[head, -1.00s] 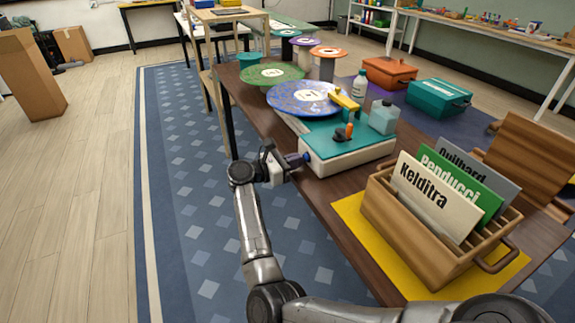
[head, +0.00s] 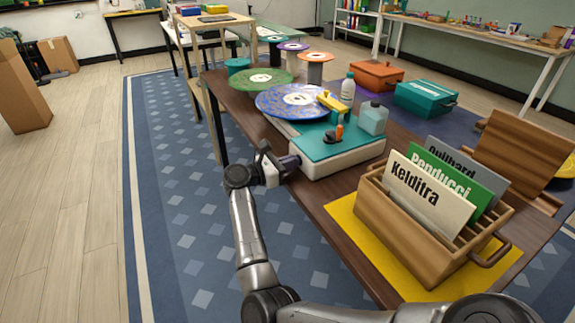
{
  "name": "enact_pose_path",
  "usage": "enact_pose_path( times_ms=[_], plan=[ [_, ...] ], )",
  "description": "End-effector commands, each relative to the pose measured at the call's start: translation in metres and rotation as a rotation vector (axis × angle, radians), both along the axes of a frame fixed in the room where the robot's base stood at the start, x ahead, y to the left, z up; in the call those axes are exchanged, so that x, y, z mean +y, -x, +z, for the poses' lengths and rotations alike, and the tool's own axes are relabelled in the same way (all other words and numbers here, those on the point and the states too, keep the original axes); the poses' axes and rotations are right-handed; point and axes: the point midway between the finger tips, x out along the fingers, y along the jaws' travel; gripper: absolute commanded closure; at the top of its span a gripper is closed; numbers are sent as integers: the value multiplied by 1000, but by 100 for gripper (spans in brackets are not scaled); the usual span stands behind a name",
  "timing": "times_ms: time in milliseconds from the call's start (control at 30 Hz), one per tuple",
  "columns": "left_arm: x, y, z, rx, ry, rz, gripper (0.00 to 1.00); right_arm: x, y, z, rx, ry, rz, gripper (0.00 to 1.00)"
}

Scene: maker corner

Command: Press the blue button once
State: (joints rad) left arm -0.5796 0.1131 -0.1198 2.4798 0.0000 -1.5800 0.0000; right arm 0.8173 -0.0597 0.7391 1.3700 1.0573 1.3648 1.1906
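A white machine with a teal top (head: 318,146) stands on the brown table, with a large blue record disc behind it. A small dark blue piece (head: 290,161) shows at the machine's near left corner; it may be the blue button, but it is partly hidden by my gripper and too small to be sure.
A wooden rack (head: 400,235) with several labelled cards stands on a yellow mat (head: 350,225) to the right of my arm. A white bottle (head: 347,90), a teal-grey bottle (head: 373,118) and an orange-handled tool (head: 339,130) stand on or beside the machine. Open floor lies left.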

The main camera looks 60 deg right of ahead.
Motion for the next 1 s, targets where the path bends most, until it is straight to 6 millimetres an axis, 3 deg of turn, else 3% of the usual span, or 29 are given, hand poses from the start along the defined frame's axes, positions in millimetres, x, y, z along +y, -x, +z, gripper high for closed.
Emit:
enact_pose_path(
  times_ms=[133,333,400,700,1000],
  plan=[
    [1,0,-9,-1,-2,-1,82,5,-2,-6,0,-6,-10,100],
    [1,0,-30,0,-3,-3,82,34,-18,-8,-5,-6,-14,100],
    [1,1,-18,7,-4,-3,82,48,-27,1,0,-8,-11,100],
    [4,0,-3,-2,-14,-9,82,94,-56,1,-1,-6,-11,100],
    [3,0,0,0,-10,-6,82,116,-69,0,-3,-4,-12,100]
  ],
)
